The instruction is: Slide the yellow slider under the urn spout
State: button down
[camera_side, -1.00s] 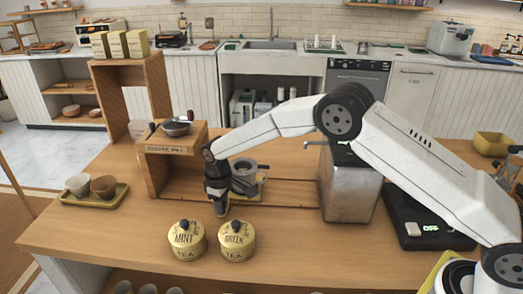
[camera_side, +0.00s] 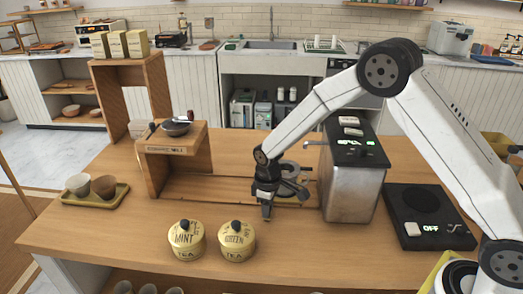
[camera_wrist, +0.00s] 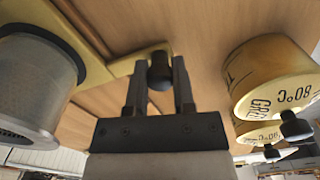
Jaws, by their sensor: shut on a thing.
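The yellow slider (camera_wrist: 122,66) shows in the wrist view as a flat yellow plate with a dark knob (camera_wrist: 159,72) on its arm. My gripper (camera_wrist: 160,88) is shut on that knob; in the side view my gripper (camera_side: 266,212) is low over the table, left of the urn. A grey metal vessel (camera_wrist: 38,85) stands on the slider; in the side view the vessel (camera_side: 292,186) is partly behind my gripper. The metal urn (camera_side: 350,188) stands right of it, its spout (camera_side: 314,143) sticking out to the left above the vessel's right side. Exact alignment cannot be told.
The mint tin (camera_side: 187,242) and green tea tin (camera_side: 237,242) stand in front, left of my gripper; the green tin (camera_wrist: 268,85) also shows in the wrist view. A wooden stand (camera_side: 155,172) is at the left end of the track. A black scale (camera_side: 430,228) is right of the urn.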

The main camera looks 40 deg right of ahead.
jog(key=shift+s+d, duration=2)
jog(key=shift+c, duration=2.3)
grip_release()
jog(key=shift+r, duration=0.15)
jog(key=shift+r, duration=0.5)
notch_tip(320, 180, up, 7)
jog(key=shift+f, duration=0.2)
